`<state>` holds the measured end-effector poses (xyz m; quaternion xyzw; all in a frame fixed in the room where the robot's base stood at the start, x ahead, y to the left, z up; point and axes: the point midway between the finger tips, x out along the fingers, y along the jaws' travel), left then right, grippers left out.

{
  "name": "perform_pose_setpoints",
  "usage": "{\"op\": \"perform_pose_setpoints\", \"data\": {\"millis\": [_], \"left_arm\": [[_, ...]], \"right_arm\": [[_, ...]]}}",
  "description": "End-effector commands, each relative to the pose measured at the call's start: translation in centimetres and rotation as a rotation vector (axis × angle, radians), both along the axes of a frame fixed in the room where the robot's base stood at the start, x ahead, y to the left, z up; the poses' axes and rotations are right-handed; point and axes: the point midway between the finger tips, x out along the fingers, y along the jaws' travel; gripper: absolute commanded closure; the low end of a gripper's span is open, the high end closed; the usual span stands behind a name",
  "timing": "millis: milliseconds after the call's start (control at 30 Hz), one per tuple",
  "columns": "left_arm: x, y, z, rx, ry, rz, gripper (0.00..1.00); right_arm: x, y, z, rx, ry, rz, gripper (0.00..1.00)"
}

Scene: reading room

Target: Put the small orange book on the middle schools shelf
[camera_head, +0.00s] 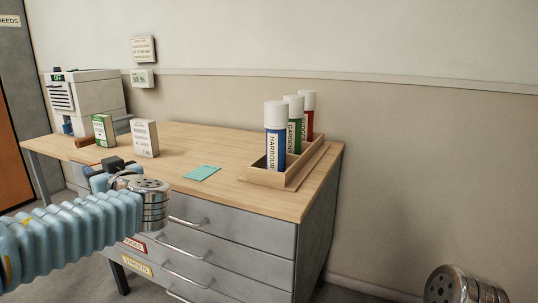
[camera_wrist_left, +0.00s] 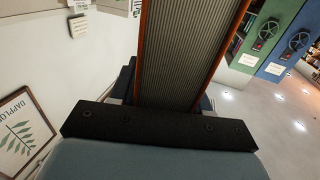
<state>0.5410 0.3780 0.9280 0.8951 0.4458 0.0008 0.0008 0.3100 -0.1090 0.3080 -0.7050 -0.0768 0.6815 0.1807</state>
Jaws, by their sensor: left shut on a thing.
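The small orange book (camera_wrist_left: 190,50) fills the middle of the left wrist view. Its grey, ribbed page edges show between two thin orange cover edges. My left gripper (camera_head: 103,176) is shut on it, with a dark finger on either side in the wrist view. In the head view this gripper is in front of the table's left part, and I cannot make out the book there. My right gripper is not in view. No shelf marked as the middle schools shelf can be made out.
The wooden-topped drawer table (camera_head: 235,155) bears a white machine (camera_head: 90,92), small cartons (camera_head: 145,138), a teal card (camera_head: 202,173) and a rack (camera_head: 287,178) of labelled tubes. Green (camera_wrist_left: 262,30) and blue (camera_wrist_left: 290,45) cabinets with handwheels show in the wrist view, beside open floor.

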Motion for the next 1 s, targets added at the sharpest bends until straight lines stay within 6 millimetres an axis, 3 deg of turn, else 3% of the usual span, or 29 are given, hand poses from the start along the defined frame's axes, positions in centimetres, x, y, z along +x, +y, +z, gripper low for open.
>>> {"op": "perform_pose_setpoints", "data": {"millis": [100,400,500,600,800,1000], "left_arm": [[-0.5,-5.6,-5.9,0.006,0.013,-0.115,1.00],[-1.8,-19.9,-21.2,0.007,0.020,-0.408,1.00],[-2.2,-24.0,-25.5,0.005,0.015,-0.490,1.00],[-2.5,-27.0,-28.6,0.003,0.011,-0.549,1.00],[-2.8,-30.9,-32.6,0.001,0.005,-0.628,1.00],[-2.8,-31.0,-32.4,0.005,-0.001,-0.630,1.00]], "right_arm": [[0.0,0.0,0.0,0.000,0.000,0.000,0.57],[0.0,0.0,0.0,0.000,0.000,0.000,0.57],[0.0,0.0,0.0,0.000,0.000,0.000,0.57],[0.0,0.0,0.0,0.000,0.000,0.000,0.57],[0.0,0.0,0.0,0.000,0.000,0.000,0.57],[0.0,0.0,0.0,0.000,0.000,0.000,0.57]]}}
